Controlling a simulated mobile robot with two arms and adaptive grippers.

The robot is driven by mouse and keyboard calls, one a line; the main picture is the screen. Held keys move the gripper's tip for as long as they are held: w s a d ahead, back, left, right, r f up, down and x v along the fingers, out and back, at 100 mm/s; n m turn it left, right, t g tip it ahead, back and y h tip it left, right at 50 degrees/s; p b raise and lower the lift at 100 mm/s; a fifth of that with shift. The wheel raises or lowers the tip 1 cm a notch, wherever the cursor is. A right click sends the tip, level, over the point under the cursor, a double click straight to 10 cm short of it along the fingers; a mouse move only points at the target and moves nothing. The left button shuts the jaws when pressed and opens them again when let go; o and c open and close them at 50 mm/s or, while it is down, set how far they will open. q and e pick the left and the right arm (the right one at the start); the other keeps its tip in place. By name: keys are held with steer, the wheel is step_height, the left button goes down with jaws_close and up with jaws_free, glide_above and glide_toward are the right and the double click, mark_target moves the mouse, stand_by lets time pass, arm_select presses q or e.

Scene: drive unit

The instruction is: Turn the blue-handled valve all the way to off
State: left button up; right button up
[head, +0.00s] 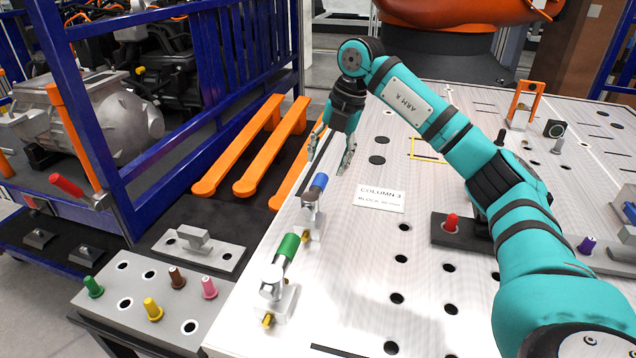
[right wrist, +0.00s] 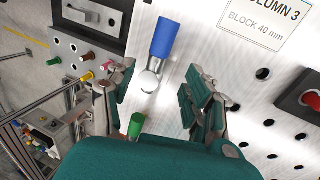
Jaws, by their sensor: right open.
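The blue-handled valve (head: 319,183) stands on the left edge of the white perforated table, its blue handle pointing up and away from me. My right gripper (head: 330,160) is open and empty, pointing down a little behind and above the blue handle. In the right wrist view the blue handle (right wrist: 163,38) shows at the top, beyond the two spread fingers (right wrist: 158,85), with its round silver hub between them. I see no contact. My left gripper is not in view.
A green-handled valve (head: 287,247) stands just nearer on the same table edge. A "COLUMN 3" label (head: 380,197) lies to the right. A red knob (head: 451,222) is farther right. A block with coloured pegs (head: 152,308) is at the lower left. Orange forks (head: 240,150) lie left of the table.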

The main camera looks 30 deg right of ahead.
mark_target(318, 185)
steer(key=p+x, duration=0.1)
steer(key=x, duration=0.6)
steer(key=shift+f, duration=0.2)
steer(key=shift+w+a+f, duration=0.1)
steer(key=shift+w+f, duration=0.05)
steer(key=shift+f, duration=0.2)
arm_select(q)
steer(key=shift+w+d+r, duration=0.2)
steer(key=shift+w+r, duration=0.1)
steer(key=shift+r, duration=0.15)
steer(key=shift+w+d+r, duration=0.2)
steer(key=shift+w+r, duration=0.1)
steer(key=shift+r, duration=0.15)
arm_select(e)
steer(key=shift+f, duration=0.15)
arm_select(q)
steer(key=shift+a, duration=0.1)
arm_select(e)
jaws_close()
